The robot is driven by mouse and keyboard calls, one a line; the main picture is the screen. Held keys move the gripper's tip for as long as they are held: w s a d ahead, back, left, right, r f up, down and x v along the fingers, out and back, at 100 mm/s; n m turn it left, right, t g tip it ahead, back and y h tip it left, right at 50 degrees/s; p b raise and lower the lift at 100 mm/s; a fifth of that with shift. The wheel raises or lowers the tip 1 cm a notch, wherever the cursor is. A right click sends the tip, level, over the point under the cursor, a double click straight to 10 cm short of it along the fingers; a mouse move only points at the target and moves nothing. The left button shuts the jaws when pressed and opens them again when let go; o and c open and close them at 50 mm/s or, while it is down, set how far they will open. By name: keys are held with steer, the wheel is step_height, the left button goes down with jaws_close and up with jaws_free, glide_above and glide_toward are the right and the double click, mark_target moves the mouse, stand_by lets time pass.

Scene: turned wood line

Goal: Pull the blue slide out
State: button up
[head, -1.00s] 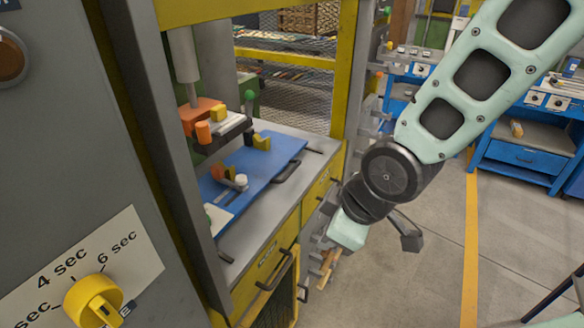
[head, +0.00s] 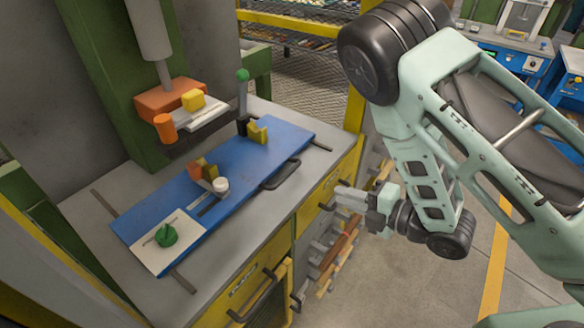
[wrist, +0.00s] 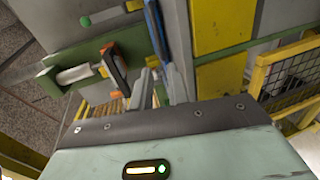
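The blue slide (head: 243,163) is a flat blue plate lying on the grey bench top under the press. A dark bar handle (head: 282,174) sits on its front long edge. It carries yellow and orange blocks, a white round knob (head: 221,184) and a pale plate with a green knob (head: 166,235). A thin blue edge, probably the slide's, shows in the wrist view (wrist: 182,60). My gripper (head: 342,197) is in front of the bench, right of the handle and apart from it. Its two grey fingers (wrist: 161,88) are spread, with nothing seen held between them.
The orange press head (head: 170,100) hangs over the slide. A lever with a green ball (head: 242,75) stands behind it. Yellow drawers (head: 318,205) with dark handles front the bench. A rack with wooden pieces (head: 340,245) stands below my gripper. Floor at right is open.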

mark_target(285, 175)
steer(key=p+x, duration=0.1)
steer(key=x, duration=0.4)
steer(key=p+x, duration=0.2)
steer(key=x, duration=0.4)
steer(key=p+x, duration=0.1)
steer(key=x, duration=0.5)
steer(key=shift+w+r+p, duration=0.15)
steer(key=shift+r+p, duration=0.1)
steer(key=shift+p, duration=0.15)
steer(key=shift+a+f, duration=0.1)
steer(key=shift+a, duration=0.05)
jaws_close()
